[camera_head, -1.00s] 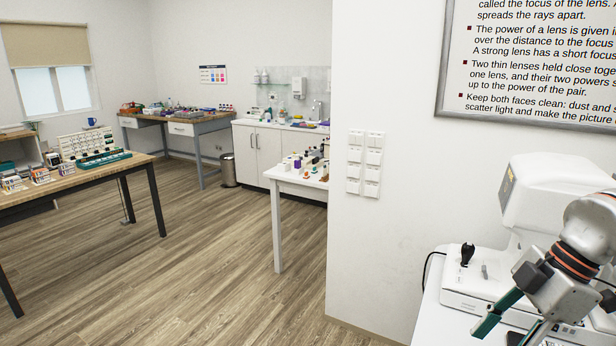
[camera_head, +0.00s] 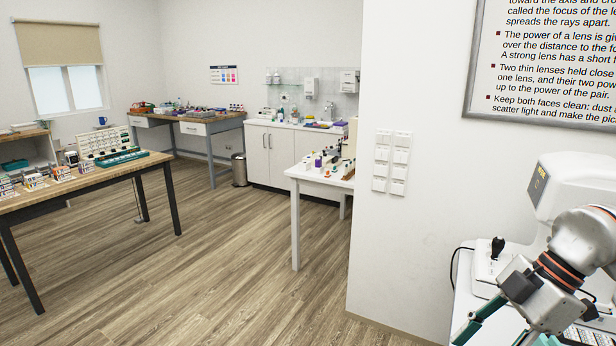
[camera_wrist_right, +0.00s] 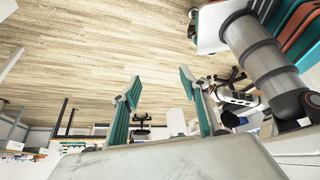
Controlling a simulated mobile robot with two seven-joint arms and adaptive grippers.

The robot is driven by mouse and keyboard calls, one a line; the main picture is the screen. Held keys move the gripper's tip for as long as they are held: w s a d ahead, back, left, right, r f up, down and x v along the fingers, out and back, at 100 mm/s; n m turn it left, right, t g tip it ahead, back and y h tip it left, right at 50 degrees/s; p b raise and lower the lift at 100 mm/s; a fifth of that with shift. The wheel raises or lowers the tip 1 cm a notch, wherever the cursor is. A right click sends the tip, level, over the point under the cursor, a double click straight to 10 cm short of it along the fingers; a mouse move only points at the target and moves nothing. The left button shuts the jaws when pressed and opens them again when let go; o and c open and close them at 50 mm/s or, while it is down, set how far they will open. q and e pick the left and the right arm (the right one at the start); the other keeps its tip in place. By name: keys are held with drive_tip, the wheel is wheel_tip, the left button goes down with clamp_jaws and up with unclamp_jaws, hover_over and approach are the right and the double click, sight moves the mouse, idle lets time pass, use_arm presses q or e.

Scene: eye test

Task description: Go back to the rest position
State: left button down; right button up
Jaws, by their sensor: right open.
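My right gripper (camera_head: 488,338) is at the lower right of the head view, beside the white instrument on the white table. Its green fingers run down to the bottom edge, where the tips are partly cut off. In the right wrist view my right gripper (camera_wrist_right: 158,86) has its two green fingers wide apart with nothing between them, over wooden floor. My left gripper is in neither view.
A white instrument (camera_head: 572,180) with a black joystick (camera_head: 497,247) stands close to my right arm. A wall corner with switches (camera_head: 392,162) is left of it. A white table (camera_head: 318,178) and a wooden table (camera_head: 82,186) stand farther left. Open floor (camera_head: 215,265) lies between.

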drive_tip(key=w+a+r+n+t+y, duration=0.1)
drive_tip(key=a+t+y, duration=0.2)
drive_tip(key=a+y, duration=0.55)
drive_tip(key=w+a+n+t+y, duration=0.1)
drive_tip(key=w+a+t+y, duration=0.15)
drive_tip(key=a+y, duration=0.6)
drive_tip(key=w+d+f+m+t+h, duration=0.1)
drive_tip(key=d+f+m+t+h, duration=0.2)
drive_tip(key=f+m+t+h, duration=0.35)
drive_tip(key=w+d+f+m+t+h, duration=0.2)
drive_tip(key=f+m+t+h, duration=0.3)
drive_tip(key=f+h, duration=0.4)
drive_tip(key=s+d+f+m+g+h, duration=0.2)
drive_tip(key=s+f+m, duration=0.1)
drive_tip(key=f, duration=0.7)
drive_tip(key=shift+s+d+f+g+h, duration=0.2)
drive_tip(key=shift+s+d+g+h, duration=0.15)
drive_tip(key=shift+s, duration=0.3)
drive_tip(key=s+f+g, duration=0.1)
drive_tip(key=s+f, duration=0.2)
drive_tip(key=s+f+g+h, duration=0.1)
drive_tip(key=s+f, duration=0.2)
drive_tip(key=f, duration=0.1)
drive_tip(key=s+f+g, duration=0.2)
drive_tip(key=s+f, duration=0.1)
drive_tip(key=f, duration=0.1)
drive_tip(key=shift+s+d+m+h, duration=0.15)
drive_tip(key=shift+d+m+h, duration=0.15)
drive_tip(key=shift+m+h, duration=0.1)
drive_tip(key=shift+c, duration=0.3)
